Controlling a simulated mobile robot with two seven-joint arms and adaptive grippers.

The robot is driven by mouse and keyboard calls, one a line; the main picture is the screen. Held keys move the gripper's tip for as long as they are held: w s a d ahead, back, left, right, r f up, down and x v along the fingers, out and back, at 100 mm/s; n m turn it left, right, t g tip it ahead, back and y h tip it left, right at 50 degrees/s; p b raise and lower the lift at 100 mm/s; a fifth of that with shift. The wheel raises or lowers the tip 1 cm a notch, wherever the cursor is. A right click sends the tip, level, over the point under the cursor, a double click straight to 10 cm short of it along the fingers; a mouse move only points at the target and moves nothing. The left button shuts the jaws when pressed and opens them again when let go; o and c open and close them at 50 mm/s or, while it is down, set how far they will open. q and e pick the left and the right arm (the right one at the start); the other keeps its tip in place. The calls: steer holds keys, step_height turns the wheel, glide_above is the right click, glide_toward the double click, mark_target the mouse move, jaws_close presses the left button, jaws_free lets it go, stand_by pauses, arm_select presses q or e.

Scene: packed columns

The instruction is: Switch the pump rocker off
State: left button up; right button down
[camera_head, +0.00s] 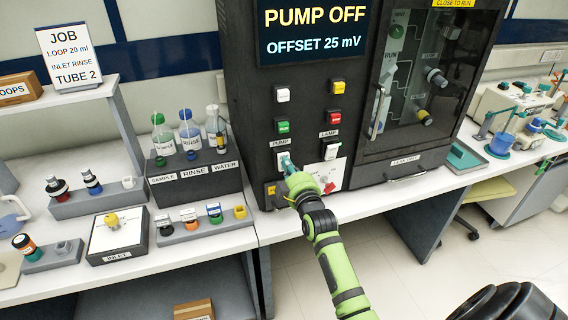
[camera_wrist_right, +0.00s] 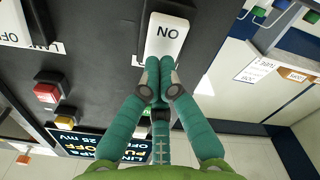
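The white pump rocker (camera_head: 282,156) sits on the dark cabinet front, under the PUMP label. In the right wrist view the rocker (camera_wrist_right: 168,36) fills the top centre, with ON visible upside down. My right gripper (camera_head: 287,163) is at the rocker in the head view. In the wrist view its teal fingers (camera_wrist_right: 155,76) are shut together with nothing between them. The tips are at the rocker's near end and hide part of it; I cannot tell whether they press it. The display (camera_head: 313,30) reads PUMP OFF, OFFSET 25 mV. My left gripper is not in view.
The lamp rocker (camera_head: 331,151) is just right of the pump rocker. White, green, yellow and red buttons (camera_head: 335,118) are above. A glass-door compartment (camera_head: 420,85) with a handle is on the right. A rack of bottles (camera_head: 195,180) stands on the left bench.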

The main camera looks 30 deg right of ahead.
steer(key=p+v, duration=0.3)
steer(key=v, duration=0.3)
steer(key=shift+s, duration=0.2)
steer(key=shift+a, duration=0.1)
stand_by(0.4)
